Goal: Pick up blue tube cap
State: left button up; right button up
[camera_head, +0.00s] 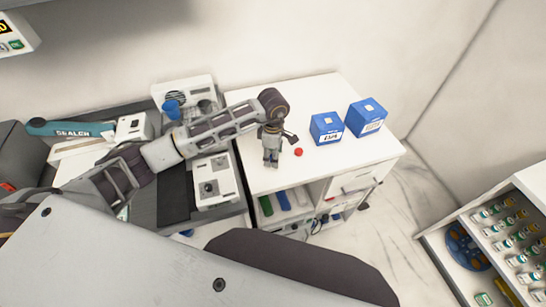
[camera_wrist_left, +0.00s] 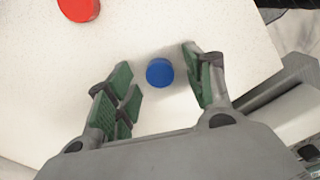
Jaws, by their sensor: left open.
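The blue tube cap (camera_wrist_left: 160,72) is a small round disc on the white tabletop in the left wrist view. It lies between the open fingers of my left gripper (camera_wrist_left: 158,88), nearer the right finger's tip, and neither finger visibly touches it. In the head view my left gripper (camera_head: 271,163) points down over the white cabinet top, and the blue cap is hidden there behind it. My right gripper is not in view.
A red cap (camera_head: 298,152) lies just right of the gripper; it also shows in the left wrist view (camera_wrist_left: 78,8). Two blue boxes (camera_head: 326,128) (camera_head: 367,116) stand farther right on the white cabinet (camera_head: 330,92). The cabinet's front edge is close to the gripper.

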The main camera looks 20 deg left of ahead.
pick_arm(q)
jog(key=shift+f, duration=0.15)
dwell(0.3)
jog(key=c, duration=0.8)
